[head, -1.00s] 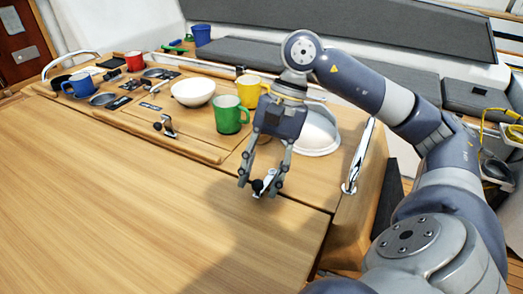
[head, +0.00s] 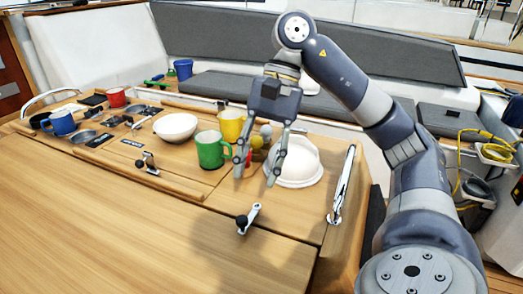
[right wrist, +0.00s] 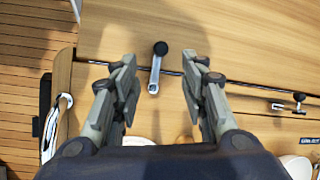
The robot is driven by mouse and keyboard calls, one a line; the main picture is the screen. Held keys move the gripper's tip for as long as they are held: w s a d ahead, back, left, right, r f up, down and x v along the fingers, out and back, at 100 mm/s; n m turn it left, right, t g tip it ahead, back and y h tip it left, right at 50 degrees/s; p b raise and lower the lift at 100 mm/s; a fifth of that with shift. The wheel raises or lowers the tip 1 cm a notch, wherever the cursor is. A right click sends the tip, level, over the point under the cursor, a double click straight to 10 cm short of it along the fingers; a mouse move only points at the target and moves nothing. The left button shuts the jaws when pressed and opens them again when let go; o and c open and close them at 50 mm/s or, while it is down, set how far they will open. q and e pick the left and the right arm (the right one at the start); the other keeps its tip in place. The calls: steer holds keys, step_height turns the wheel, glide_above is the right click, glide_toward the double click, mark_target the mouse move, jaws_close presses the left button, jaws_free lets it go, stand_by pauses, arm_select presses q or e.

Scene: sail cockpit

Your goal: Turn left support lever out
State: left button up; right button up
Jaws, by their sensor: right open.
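Two small metal levers with black knobs sit on the wooden table. The nearer lever (head: 250,217) lies across the seam between the table panels, its knob on the front panel. It also shows in the right wrist view (right wrist: 157,69), pointing away from my fingers. The other lever (head: 148,164) is farther left by the wooden rail and shows in the right wrist view (right wrist: 290,105). I cannot tell which the task calls left. My right gripper (head: 255,181) is open and empty, behind and above the nearer lever, apart from it. My left gripper is not in view.
A green mug (head: 211,150), yellow mug (head: 231,126) and white bowl (head: 175,127) stand left of my right gripper. A chrome handle (head: 342,187) lies on the right edge. The front tabletop is clear.

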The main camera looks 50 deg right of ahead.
steer(key=shift+v, duration=1.2)
